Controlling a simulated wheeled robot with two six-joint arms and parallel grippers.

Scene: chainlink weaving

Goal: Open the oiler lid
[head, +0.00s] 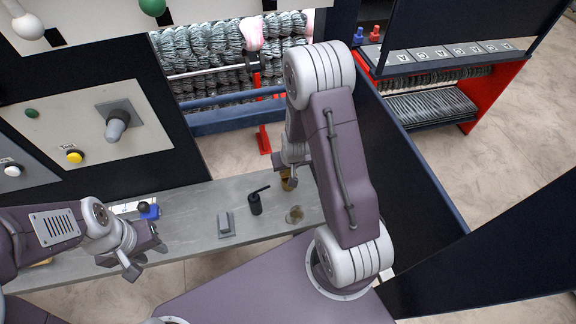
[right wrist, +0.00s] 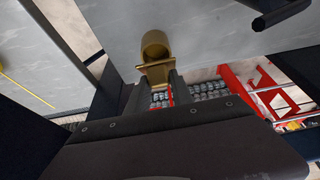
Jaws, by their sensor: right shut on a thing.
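My right gripper (right wrist: 157,90) is shut on a brass-coloured piece (right wrist: 155,47) with a round hollow cup and a flat flange. In the head view this brass piece (head: 287,183) shows by my right fingertips, partly hidden by the arm, above the grey ledge. I cannot tell whether it is the oiler or its lid. My left gripper (head: 147,260) is open and empty at the ledge's left front.
The grey ledge (head: 190,243) also holds a black spouted can (head: 255,203), a small grey block (head: 225,224) and a blue item with a dark knob (head: 149,210). A control panel (head: 80,120) with knobs stands behind at left. Dark panels are at right.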

